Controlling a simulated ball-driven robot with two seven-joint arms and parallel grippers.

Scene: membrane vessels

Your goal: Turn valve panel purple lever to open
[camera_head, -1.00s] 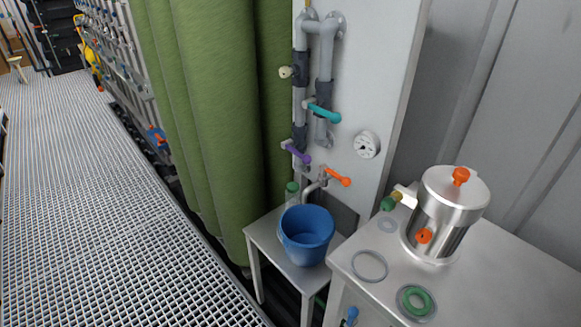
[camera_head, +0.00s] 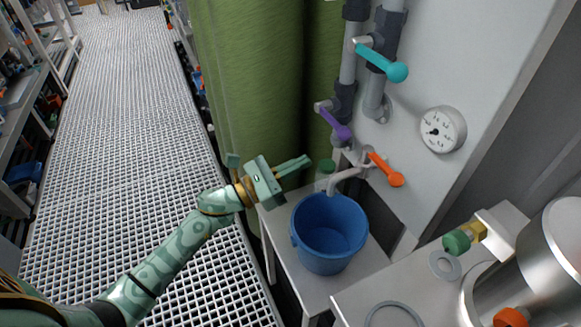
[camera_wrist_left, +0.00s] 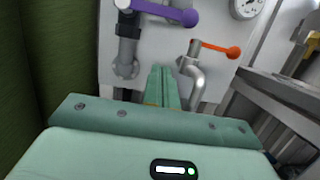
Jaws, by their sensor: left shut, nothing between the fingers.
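The purple lever (camera_head: 336,123) sits on a grey pipe of the white valve panel (camera_head: 425,85); its handle slants down to the right from the pipe. It also shows in the left wrist view (camera_wrist_left: 168,13), at the top, pointing right. My left gripper (camera_head: 308,163) is shut and empty, below and left of the purple lever and apart from it. In the left wrist view its fingers (camera_wrist_left: 162,72) lie together, pointing toward the panel below the lever. My right gripper is not in view.
A teal lever (camera_head: 385,62) is above the purple one, and an orange tap lever (camera_head: 386,170) is below right. A blue bucket (camera_head: 329,232) stands on a small table under the spout. A gauge (camera_head: 442,129) is at right.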

